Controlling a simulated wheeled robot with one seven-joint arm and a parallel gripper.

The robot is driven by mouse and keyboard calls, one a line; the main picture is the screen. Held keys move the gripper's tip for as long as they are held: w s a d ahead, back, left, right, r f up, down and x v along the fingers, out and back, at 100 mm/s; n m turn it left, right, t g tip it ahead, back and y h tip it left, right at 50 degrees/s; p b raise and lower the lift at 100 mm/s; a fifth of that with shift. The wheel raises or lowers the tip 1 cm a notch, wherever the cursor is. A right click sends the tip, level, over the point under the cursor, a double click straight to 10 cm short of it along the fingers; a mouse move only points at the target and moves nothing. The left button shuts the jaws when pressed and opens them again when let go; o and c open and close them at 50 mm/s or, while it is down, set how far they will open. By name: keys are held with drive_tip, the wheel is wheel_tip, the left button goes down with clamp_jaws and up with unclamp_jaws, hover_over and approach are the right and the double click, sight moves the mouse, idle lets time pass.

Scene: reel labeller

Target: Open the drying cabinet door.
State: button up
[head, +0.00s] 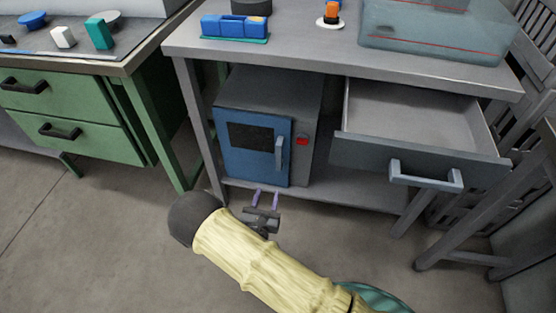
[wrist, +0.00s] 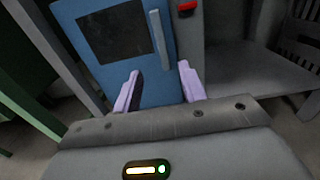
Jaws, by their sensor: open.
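The drying cabinet (head: 310,120) is a grey box with a blue door (head: 240,168), standing on the lower shelf of the grey table. The door has a dark window and looks closed. Its upright grey handle (head: 279,153) is on the right side of the door; in the wrist view the handle (wrist: 157,45) shows above and between the fingers. My gripper (head: 266,198) is open and empty, with two pale purple fingers. It is in front of the cabinet and below the handle, apart from it in the head view. In the wrist view the gripper (wrist: 158,88) points at the lower door.
A red button (head: 302,141) is on the cabinet front, right of the door. A grey drawer (head: 420,157) stands open to the right, jutting out over the floor. Table legs flank the cabinet. Green drawers (head: 70,110) stand at left. The floor in front is clear.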

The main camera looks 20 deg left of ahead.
sight(278, 156)
idle(0.3)
drive_tip(key=w+b, duration=0.1)
drive_tip(key=w, duration=0.4)
drive_tip(key=w+b, duration=0.2)
drive_tip(key=w, duration=0.4)
drive_tip(key=w+b, duration=0.2)
drive_tip(key=w, duration=0.3)
drive_tip(key=shift+w+a+f, duration=0.1)
drive_tip(key=shift+w+a, duration=0.15)
drive_tip(key=shift+a, duration=0.15)
drive_tip(key=shift+w+a, duration=0.1)
drive_tip(key=shift+w, duration=0.4)
clamp_jaws()
